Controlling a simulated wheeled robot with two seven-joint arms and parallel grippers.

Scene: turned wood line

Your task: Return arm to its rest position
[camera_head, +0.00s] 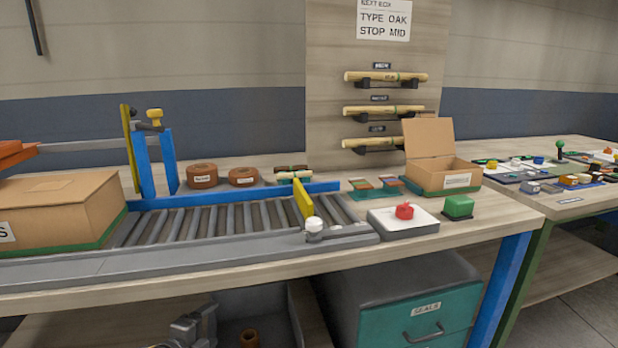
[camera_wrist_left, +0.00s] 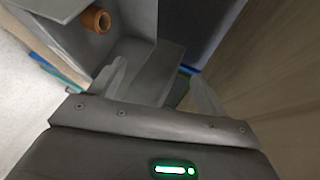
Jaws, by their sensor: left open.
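My left gripper (camera_head: 196,325) shows at the bottom edge of the head view, low in front of the workbench (camera_head: 130,298) and below its top. Only part of it is in frame. In the left wrist view the two fingers of the left gripper (camera_wrist_left: 158,88) stand apart with nothing between them. Beyond them are grey panels and an orange-brown ring (camera_wrist_left: 97,20), which lies off to the upper left. My right gripper is in neither view.
The roller conveyor (camera_head: 190,227) carries a closed cardboard box (camera_head: 60,205) at left. An open box (camera_head: 440,178), red button (camera_head: 404,211) and green block (camera_head: 458,206) stand at right. Under the bench are the ring (camera_head: 249,338) and teal drawer cabinet (camera_head: 415,320).

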